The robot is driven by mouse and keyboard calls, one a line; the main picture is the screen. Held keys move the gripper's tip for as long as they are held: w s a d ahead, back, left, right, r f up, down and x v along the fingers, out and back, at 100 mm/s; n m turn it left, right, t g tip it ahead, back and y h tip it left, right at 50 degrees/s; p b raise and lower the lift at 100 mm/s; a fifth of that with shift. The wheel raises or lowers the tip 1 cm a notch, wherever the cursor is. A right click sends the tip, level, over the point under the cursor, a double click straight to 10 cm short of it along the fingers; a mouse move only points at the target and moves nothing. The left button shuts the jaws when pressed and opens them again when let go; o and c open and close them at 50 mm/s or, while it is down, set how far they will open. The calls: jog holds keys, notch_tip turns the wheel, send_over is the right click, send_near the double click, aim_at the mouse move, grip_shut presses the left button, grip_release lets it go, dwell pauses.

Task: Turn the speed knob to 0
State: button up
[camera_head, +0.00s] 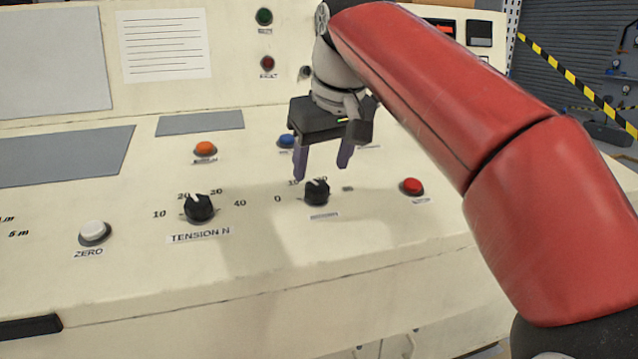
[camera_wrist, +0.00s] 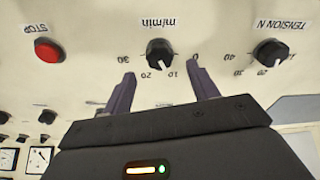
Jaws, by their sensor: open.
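The speed knob (camera_head: 317,193) is a black dial on the sloping cream panel, right of the tension knob. In the wrist view, upside down, the speed knob (camera_wrist: 160,54) has an m/min label and marks 0, 10, 20 and 30. Its white pointer mark appears near the 10 and 20 marks; the exact setting is hard to tell. My gripper (camera_head: 321,170) is open and empty, pointing down above and slightly behind the knob. In the wrist view, the fingertips of my gripper (camera_wrist: 161,72) are spread to either side of the knob, apart from it.
The tension knob (camera_head: 199,208) and white zero button (camera_head: 94,232) are to the left. The red stop button (camera_head: 412,186) is to the right. An orange button (camera_head: 205,149) and a blue button (camera_head: 287,141) sit behind. The panel in front of the knob is clear.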

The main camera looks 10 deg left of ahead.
aim_at(318, 184)
jog(key=shift+b+x, duration=0.45)
jog(key=shift+x, duration=1.8)
jog(key=shift+c, duration=0.5)
jog(key=c, duration=0.9)
jog(key=shift+r+n+p, duration=0.1)
jog(key=shift+n+p, duration=0.2)
jog(key=shift+p, duration=0.05)
jog(key=shift+n+p, duration=0.5)
jog(key=shift+n, duration=0.1)
jog(key=n+p, duration=0.1)
jog(key=n, duration=0.1)
jog(key=shift+n+g+p, duration=0.3)
jog(key=shift+p, duration=0.05)
jog(key=n, duration=0.5)
jog(key=shift+w+n+g+y+p, duration=0.15)
jog(key=shift+n+g+y+p, duration=0.15)
jog(key=shift+g+p, duration=0.1)
